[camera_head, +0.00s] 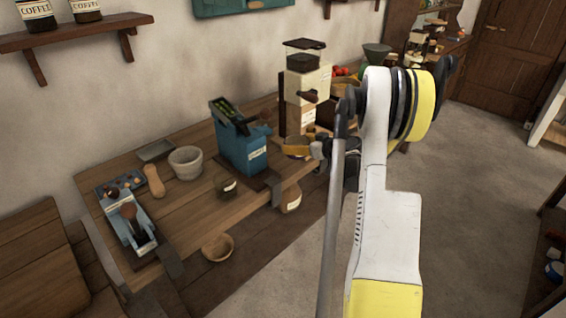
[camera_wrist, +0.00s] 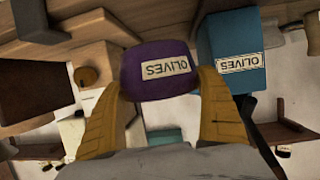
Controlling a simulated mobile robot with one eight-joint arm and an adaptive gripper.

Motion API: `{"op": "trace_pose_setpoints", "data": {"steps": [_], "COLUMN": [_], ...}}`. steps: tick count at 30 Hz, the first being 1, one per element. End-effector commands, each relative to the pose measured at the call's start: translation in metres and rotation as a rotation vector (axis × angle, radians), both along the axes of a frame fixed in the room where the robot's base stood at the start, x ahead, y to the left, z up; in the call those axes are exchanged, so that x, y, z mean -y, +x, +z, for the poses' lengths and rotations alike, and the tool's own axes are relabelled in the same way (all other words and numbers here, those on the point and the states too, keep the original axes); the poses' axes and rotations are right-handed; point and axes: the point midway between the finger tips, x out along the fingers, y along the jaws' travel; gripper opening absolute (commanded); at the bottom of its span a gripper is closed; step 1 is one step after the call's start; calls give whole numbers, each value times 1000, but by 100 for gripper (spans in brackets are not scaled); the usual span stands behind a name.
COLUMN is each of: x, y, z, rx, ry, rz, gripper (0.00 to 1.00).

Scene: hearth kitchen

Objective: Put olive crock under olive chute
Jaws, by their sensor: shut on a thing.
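A purple crock (camera_wrist: 158,85) labelled OLIVES sits between the two yellow fingers of my gripper (camera_wrist: 162,88) in the wrist view. The fingers are shut on its sides. In the head view my gripper (camera_head: 298,151) is over the table's right part, just right of the blue olive chute (camera_head: 243,150). I cannot make out the crock there. The chute has green olives in its top and a dark plate at its foot. The chute's blue body with its OLIVES label also shows in the wrist view (camera_wrist: 232,42), right of the crock and apart from it.
A cream machine (camera_head: 308,85) with a dark hopper stands behind my gripper. A blue-grey dispenser (camera_head: 127,222) stands far left.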

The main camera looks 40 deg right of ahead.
Motion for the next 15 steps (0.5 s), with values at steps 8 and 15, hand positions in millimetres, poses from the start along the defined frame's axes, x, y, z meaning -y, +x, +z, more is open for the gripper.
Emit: {"op": "trace_pose_setpoints", "data": {"steps": [8,15], "x": [-26,-27], "y": [37,39], "z": [-28,-51], "rx": [0,0], "ry": [1,1], "rz": [1,-1], "gripper": [42,42]}}
